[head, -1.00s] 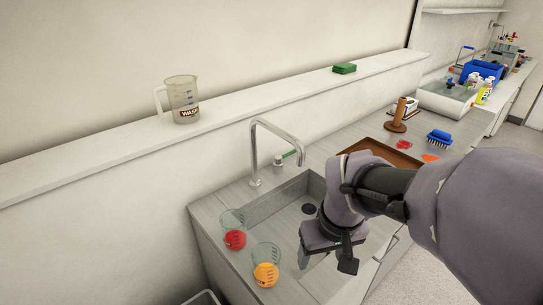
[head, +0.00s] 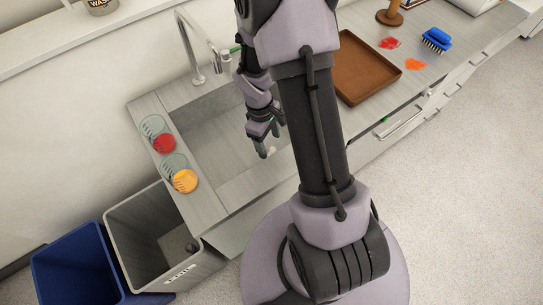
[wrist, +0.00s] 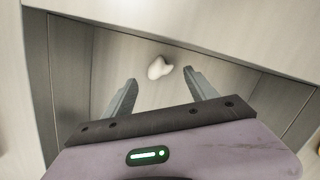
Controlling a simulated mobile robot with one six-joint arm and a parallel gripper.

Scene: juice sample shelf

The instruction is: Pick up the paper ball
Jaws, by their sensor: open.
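The paper ball (wrist: 159,68) is a small, white, crumpled lump inside the grey sink basin (wrist: 80,60) in the wrist view. My gripper (wrist: 160,80) is open, with one finger to each side of the view and the ball just beyond the fingertips, near the middle of the gap. In the head view my gripper (head: 263,150) points down into the sink (head: 205,125). A small white patch beside its fingertips there may be the ball, mostly hidden by my gripper and arm.
Cups with red (head: 164,143) and orange (head: 185,181) contents stand on the sink's left rim. The faucet (head: 190,50) rises behind the basin. A brown tray (head: 365,70) lies to the right. A grey bin (head: 150,240) and blue bin (head: 75,270) stand below left.

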